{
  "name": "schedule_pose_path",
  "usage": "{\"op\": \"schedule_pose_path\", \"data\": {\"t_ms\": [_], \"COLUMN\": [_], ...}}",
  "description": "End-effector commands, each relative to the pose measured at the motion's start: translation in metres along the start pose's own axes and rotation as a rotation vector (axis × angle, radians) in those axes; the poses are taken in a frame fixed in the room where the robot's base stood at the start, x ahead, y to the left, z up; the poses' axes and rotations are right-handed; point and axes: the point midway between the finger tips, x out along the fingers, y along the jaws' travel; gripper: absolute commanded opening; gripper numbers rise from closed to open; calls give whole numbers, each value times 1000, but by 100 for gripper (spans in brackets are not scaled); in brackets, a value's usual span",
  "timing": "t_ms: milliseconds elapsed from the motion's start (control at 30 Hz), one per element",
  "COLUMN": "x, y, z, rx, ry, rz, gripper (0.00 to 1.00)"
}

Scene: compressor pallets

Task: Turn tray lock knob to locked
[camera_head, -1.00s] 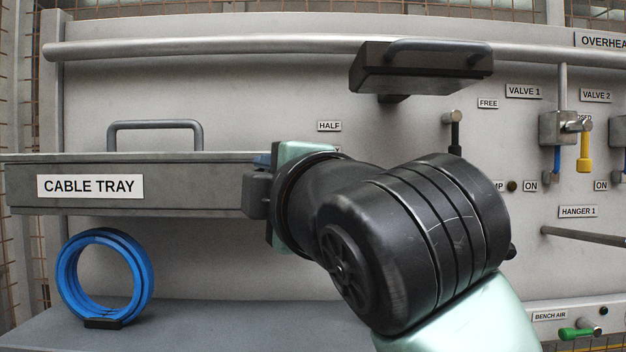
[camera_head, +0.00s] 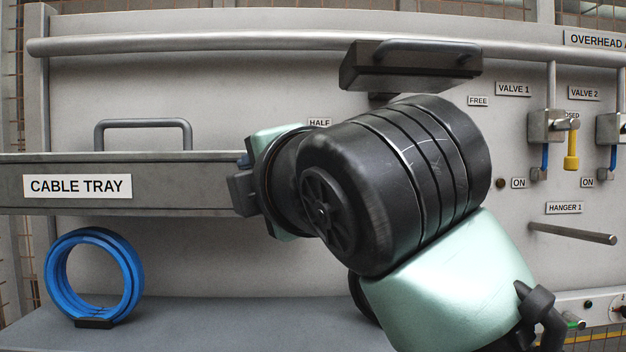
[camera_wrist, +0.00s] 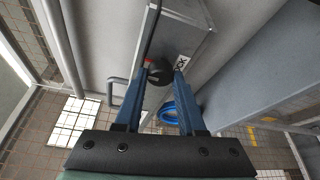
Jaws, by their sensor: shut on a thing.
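The dark round tray lock knob (camera_wrist: 159,70) sits on the end face of the grey cable tray (camera_wrist: 190,35), between my blue fingertips. My gripper (camera_wrist: 159,74) is shut on the knob. A white label with dark letters (camera_wrist: 180,62) and a small red mark show beside it, partly hidden by the fingers. In the head view the cable tray (camera_head: 190,198) reaches in from the left with a handle on top. My wrist is at its right end and hides the knob there. The knob's exact setting cannot be read.
A blue ring coil (camera_head: 62,290) stands on the grey bench (camera_head: 230,325) below the tray. A dark block with a handle (camera_head: 410,70) hangs above my arm. Valves (camera_head: 546,125) and a hanger rod (camera_head: 572,233) are on the panel at right.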

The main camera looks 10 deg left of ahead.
Motion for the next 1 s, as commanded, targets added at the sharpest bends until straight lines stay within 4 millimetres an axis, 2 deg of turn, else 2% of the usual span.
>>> {"op": "schedule_pose_path", "data": {"t_ms": [100, 133, 267, 567, 667, 767, 1000], "x": [0, 0, 0, -1, -7, -21, -74], "y": [2, 2, 1, 1, 0, -2, -3], "z": [2, 2, 1, 1, 1, 0, 0], "rx": [-2, -2, -1, 0, 0, -3, -4], "ry": [-6, -5, -4, -2, -3, -4, -6], "rz": [4, 4, 4, 3, 4, 6, 6], "gripper": [0, 44, 68, 69, 69, 69, 69]}}
